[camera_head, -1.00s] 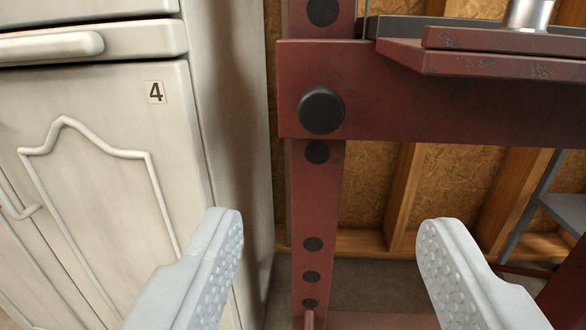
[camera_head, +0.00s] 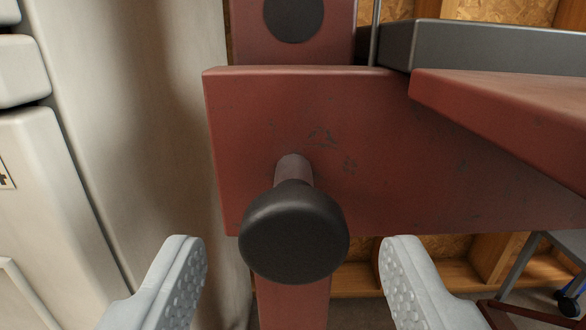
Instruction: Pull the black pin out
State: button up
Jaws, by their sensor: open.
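The black pin (camera_head: 293,236) has a round black head on a short reddish shaft (camera_head: 295,170). The shaft comes out of the front face of the red crossbar (camera_head: 350,150), and the head stands out towards me. My gripper (camera_head: 293,258) is open, with one pale grey finger to the left and one to the right of the pin head. There is a gap between the head and each finger, and nothing is held. How deep the shaft goes into the crossbar is hidden.
A cream cabinet (camera_head: 130,140) stands close on the left. A red plate (camera_head: 510,105) and a grey slab (camera_head: 490,48) jut out at the upper right.

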aim_at(294, 254)
jog(key=shift+w, duration=1.7)
jog(key=shift+c, duration=0.4)
grip_shut()
jog(key=s, duration=0.8)
jog(key=shift+s, duration=0.25)
jog(key=shift+o, duration=0.4)
grip_release()
